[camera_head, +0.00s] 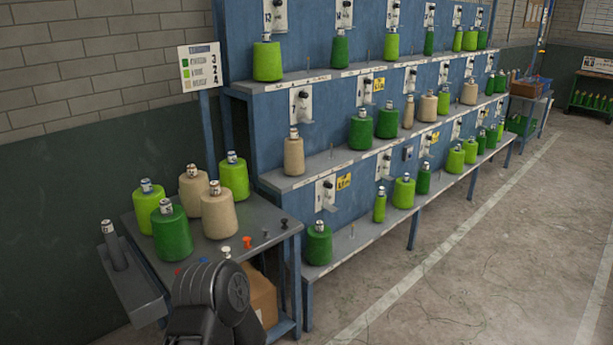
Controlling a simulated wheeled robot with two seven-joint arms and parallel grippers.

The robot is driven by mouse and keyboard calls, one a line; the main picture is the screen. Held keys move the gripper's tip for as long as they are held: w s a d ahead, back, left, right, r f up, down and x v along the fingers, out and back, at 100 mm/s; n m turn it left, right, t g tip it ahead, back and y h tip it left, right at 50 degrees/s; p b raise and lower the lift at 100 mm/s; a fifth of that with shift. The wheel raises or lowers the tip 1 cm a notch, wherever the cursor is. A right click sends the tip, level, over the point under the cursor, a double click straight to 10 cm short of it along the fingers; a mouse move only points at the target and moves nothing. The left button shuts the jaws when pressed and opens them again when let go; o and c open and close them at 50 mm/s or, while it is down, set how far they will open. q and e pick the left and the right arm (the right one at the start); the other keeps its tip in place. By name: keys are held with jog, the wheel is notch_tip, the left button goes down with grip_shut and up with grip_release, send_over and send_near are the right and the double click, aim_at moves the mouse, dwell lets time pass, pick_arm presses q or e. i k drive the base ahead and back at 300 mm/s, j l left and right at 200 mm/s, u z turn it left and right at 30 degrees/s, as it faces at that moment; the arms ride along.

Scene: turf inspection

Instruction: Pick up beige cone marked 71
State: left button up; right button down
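Two beige cones stand on the small table at the left in the head view: a front beige cone (219,214) and a rear beige cone (192,190). More beige cones stand on the rack's middle shelf, one at its near end (294,156) and several farther along, such as this one (428,107). The cones have small labels at their tops. The numbers are too small to read, so I cannot tell which is 71. A dark arm link of mine rises at the bottom, in front of the table. No gripper fingers show, and no cone is seen held.
The small table (254,251) also holds bright and dark green cones and several small pegs. A grey side tray (133,281) with one slim tube is at its left. The blue rack (240,50) runs back to the right. The concrete floor (460,270) at right is clear.

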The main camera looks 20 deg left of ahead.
aim_at(220, 216)
jog(key=i+j+z, duration=0.1)
jog(key=i+j, duration=0.25)
jog(key=i, duration=0.2)
jog(key=i+j+z, duration=0.1)
jog(key=i+j, duration=0.25)
jog(key=i, duration=0.2)
jog(key=j, duration=0.4)
jog(key=i+j+u, duration=0.1)
jog(key=j, duration=0.3)
jog(key=i+j, duration=0.15)
jog(key=j, duration=0.2)
jog(key=j+u, duration=0.1)
jog(key=j, duration=0.3)
jog(key=i, duration=0.05)
